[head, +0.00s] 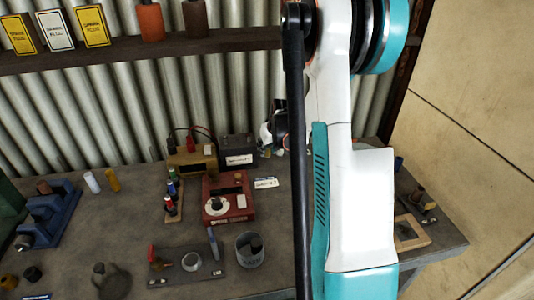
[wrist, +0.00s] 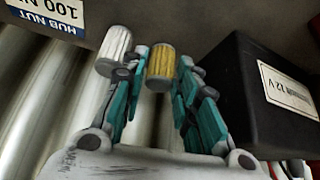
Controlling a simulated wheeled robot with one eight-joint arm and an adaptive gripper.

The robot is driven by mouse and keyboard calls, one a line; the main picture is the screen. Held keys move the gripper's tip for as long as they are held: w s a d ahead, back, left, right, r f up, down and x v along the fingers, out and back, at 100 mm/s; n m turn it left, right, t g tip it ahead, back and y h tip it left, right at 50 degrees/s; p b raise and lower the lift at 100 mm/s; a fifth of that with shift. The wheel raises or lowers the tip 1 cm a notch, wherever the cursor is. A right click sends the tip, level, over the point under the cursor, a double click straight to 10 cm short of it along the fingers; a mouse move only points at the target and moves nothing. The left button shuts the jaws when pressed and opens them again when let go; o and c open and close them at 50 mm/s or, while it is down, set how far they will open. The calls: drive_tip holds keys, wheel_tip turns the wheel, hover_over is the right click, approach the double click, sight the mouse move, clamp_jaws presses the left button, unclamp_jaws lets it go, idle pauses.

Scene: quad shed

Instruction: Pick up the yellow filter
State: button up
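The yellow filter (wrist: 161,66) is a small pleated cylinder with pale end caps. In the wrist view it appears between the two fingertips of my gripper (wrist: 164,60). The fingers look spread, with a narrow gap on each side of the filter; how deep it lies between them is hard to tell. A white pleated filter (wrist: 113,51) is close beside it, just outside the left finger. In the head view my gripper (head: 270,135) is partly hidden behind my arm, right of the black battery, and the filters there are too small to make out well.
The black battery (wrist: 268,95) stands close to the right finger; it also shows in the head view (head: 238,150). A hub nut label (wrist: 50,12) lies on the bench. The corrugated wall (wrist: 30,95) is close behind. A white cylinder (head: 91,182) and an ochre cylinder (head: 112,180) stand far left.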

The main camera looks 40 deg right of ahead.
sight(268, 147)
drive_tip(key=shift+c, duration=0.3)
drive_tip(key=c, duration=0.4)
drive_tip(key=shift+r, duration=0.1)
wheel_tip(268, 147, up, 10)
drive_tip(key=p, duration=0.3)
